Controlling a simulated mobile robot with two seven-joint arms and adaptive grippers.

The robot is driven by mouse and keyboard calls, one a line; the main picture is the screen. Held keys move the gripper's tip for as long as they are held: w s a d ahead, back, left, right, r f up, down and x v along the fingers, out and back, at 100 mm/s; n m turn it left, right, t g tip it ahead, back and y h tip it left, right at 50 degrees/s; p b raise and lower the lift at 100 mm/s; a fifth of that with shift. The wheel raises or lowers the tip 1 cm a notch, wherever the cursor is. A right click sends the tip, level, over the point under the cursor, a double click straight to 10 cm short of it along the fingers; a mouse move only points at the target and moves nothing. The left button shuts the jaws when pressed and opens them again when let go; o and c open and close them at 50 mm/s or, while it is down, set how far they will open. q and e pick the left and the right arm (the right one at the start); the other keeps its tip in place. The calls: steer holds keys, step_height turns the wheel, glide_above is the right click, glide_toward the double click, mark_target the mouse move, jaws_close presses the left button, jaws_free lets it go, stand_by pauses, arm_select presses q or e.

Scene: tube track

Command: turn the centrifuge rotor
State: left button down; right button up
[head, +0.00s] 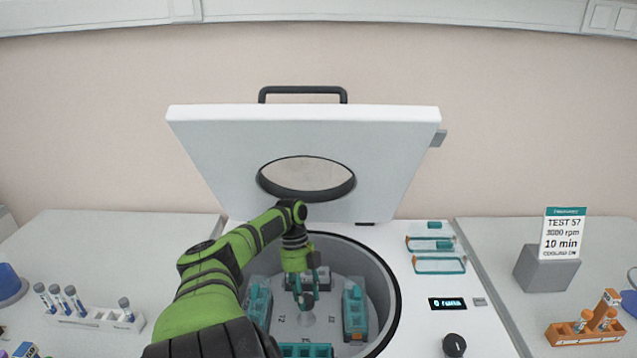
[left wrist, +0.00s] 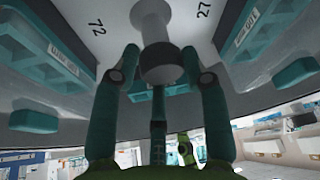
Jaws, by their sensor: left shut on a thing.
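The centrifuge (head: 411,325) stands open, with its white lid (head: 390,160) raised at the back. Inside its round bowl (head: 388,290) sits the grey rotor (head: 328,322), with teal buckets at the left (head: 257,303), right (head: 355,308), front (head: 305,350) and back. My left gripper (head: 306,297) reaches down into the bowl at the rotor's centre. The numbers 72 and 27 show on the rotor. My right gripper is out of view.
A white rack (head: 95,322) with several tubes stands on the left bench. On the right are a grey block with a card (head: 562,232) and an orange rack (head: 590,333). The front panel has a display (head: 447,303) and a dark dial (head: 454,345). The bowl wall surrounds my gripper.

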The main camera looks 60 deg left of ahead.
arm_select(q)
steer(key=shift+w+d+r, duration=0.1)
steer(key=shift+w, duration=0.1)
stand_by(0.3)
steer(key=c, duration=0.7)
jaws_free()
steer(key=shift+d, duration=0.15)
